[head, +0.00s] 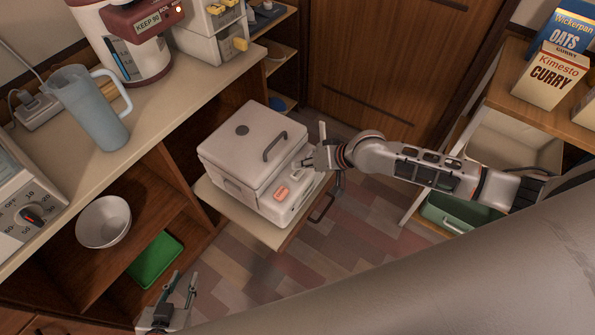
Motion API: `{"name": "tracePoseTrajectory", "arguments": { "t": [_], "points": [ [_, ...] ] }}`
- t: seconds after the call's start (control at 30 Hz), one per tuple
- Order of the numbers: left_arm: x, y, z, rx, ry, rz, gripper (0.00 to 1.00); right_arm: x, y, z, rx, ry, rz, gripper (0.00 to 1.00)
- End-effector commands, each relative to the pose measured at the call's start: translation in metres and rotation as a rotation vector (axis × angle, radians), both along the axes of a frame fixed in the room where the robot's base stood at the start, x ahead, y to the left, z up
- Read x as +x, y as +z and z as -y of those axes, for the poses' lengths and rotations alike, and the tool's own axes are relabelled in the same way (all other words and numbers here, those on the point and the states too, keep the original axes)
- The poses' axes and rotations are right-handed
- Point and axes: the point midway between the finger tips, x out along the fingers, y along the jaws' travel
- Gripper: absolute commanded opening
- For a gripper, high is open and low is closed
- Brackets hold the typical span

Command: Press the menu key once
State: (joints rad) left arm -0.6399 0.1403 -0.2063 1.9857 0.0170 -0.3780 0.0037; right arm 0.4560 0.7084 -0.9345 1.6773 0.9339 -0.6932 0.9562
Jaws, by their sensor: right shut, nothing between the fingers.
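The white dish dryer (245,150) sits on a low pull-out shelf, with a dark handle on its lid. Its sloping front panel (300,199) carries a lit orange-pink display or key (281,192) and small pale keys to the right. The key labels are too small to read, so I cannot tell which one is menu. My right gripper (309,161) is shut and empty at the panel's right end; I cannot tell whether it touches. It hides part of that end. My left gripper (184,279) is open and empty at the lower left, well away from the dryer.
A counter (165,105) on the left holds a blue-grey jug (92,110) and a red-and-white water boiler (125,40). A white bowl (103,222) and green tray (155,260) lie on shelves below. Shelving with food boxes (552,75) stands at right. Floor before the dryer is clear.

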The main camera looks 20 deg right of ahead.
Motion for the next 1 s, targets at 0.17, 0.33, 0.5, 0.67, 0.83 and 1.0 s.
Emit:
{"name": "tracePoseTrajectory", "arguments": {
  "t": [0.17,0.33,0.5,0.67,0.83,1.0],
  "points": [
    [0.0,0.0,0.0,0.0,0.0,0.0,0.25,0.0,0.0,0.0,0.0,0.0,0.0,0.0],
    [0.001,0.002,0.0,0.0,-0.001,0.002,0.25,0.0,-0.005,0.0,0.001,-0.001,0.0,0.0],
    [0.001,0.003,0.0,0.0,-0.001,0.003,0.25,0.0,-0.008,0.0,0.0,0.0,0.0,0.0],
    [0.001,0.003,0.0,0.0,-0.001,0.002,0.25,0.0,-0.009,0.0,0.0,0.0,0.0,0.0],
    [0.001,0.003,0.0,0.0,-0.001,0.002,0.25,0.0,-0.009,0.0,0.0,0.0,0.0,0.0],
    [0.0,0.002,0.0,0.0,-0.001,0.002,0.25,0.0,-0.011,0.0,0.0,0.0,0.0,0.0]
  ]
}}
